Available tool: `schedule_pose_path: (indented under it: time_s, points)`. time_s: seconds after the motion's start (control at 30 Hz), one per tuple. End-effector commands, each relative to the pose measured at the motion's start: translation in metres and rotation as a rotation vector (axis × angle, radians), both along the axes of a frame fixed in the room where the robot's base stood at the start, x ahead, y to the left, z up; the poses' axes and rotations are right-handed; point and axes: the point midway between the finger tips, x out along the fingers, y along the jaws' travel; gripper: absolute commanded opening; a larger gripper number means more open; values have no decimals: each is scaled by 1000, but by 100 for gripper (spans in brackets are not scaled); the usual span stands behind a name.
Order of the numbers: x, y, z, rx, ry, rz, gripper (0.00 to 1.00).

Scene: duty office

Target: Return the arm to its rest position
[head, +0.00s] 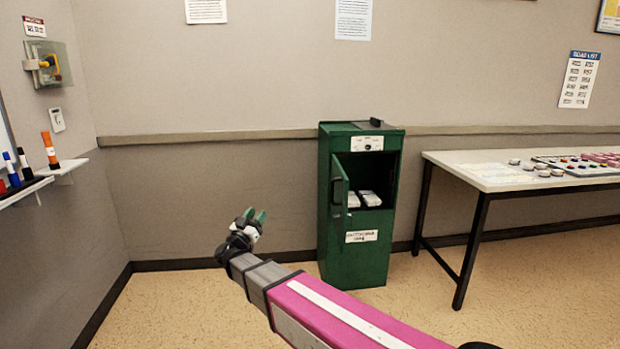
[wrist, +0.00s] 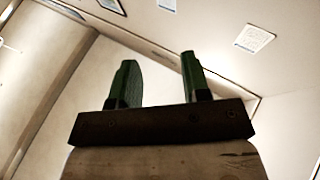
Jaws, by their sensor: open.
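My gripper (head: 253,217) is at the end of my pink and grey arm, which reaches in from the bottom right of the head view. Its two green fingers point up and stand apart with nothing between them. In the wrist view the gripper (wrist: 158,80) is also open and empty, with wall and papers behind it. It is to the left of the green cabinet and apart from it.
A green cabinet (head: 355,262) stands against the back wall, its small door (head: 338,190) open on white packs (head: 368,198). A table (head: 490,175) with small items is at right. A marker shelf (head: 62,168) is on the left wall. Floor left of the arm is clear.

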Motion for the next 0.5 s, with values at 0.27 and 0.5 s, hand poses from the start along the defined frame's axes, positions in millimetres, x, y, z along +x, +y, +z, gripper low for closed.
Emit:
schedule_pose_path:
  time_s: [0.27,0.5]
  points:
    - [44,-39,-20,-44,138,364,43]
    - [57,-79,-68,-46,410,627,43]
